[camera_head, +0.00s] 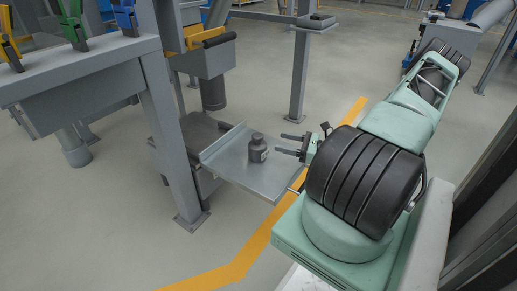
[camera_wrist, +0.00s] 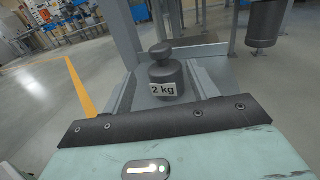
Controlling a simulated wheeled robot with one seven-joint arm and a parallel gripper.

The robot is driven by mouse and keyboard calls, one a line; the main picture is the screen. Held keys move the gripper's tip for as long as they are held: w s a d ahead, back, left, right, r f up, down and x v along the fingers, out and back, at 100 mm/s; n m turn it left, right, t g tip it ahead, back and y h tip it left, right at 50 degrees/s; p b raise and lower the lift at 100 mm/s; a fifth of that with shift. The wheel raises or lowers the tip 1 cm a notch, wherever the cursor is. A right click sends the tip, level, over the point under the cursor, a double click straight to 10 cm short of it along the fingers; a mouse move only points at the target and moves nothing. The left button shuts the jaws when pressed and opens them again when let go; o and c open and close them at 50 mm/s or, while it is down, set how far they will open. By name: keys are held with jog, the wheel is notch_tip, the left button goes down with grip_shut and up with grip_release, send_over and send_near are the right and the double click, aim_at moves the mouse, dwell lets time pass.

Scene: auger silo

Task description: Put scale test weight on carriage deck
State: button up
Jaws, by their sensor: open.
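The scale test weight (camera_head: 257,149) is a dark grey cylinder with a knob on top and a white label. It stands upright on a flat grey metal deck (camera_head: 228,160) with a raised edge, which looks like the carriage deck. In the wrist view the weight (camera_wrist: 166,76) is straight ahead and its label reads "2 kg". My gripper (camera_head: 280,143) is open and empty just right of the weight in the head view, its two fingers pointing at it with a small gap.
A grey frame post (camera_head: 172,135) stands left of the deck, below a bench with coloured clamps (camera_head: 73,25). A thin post with a small plate (camera_head: 305,25) stands farther back. A yellow line (camera_head: 262,240) crosses open floor.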

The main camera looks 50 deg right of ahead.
jog(key=w+a+r+n+g+y, duration=0.3)
jog(key=a+r+n+g, duration=0.2)
jog(key=a+n+g, duration=0.6)
jog(key=w+a+r+n+g+y, duration=0.2)
jog(key=a+r+n+g+y, duration=0.3)
jog(key=a, duration=1)
jog(key=s+a+r+n+h, duration=0.4)
jog(key=s+a+n+h, duration=0.2)
jog(key=s+a+n, duration=0.2)
jog(key=s+a+r+n+g+h, duration=0.1)
jog(key=s+a+r+n+h, duration=0.4)
jog(key=a+n, duration=0.8)
jog(key=s+n+h, duration=0.2)
jog(key=s, duration=0.2)
jog(key=shift+r+n, duration=0.3)
jog(key=shift+a, duration=0.1)
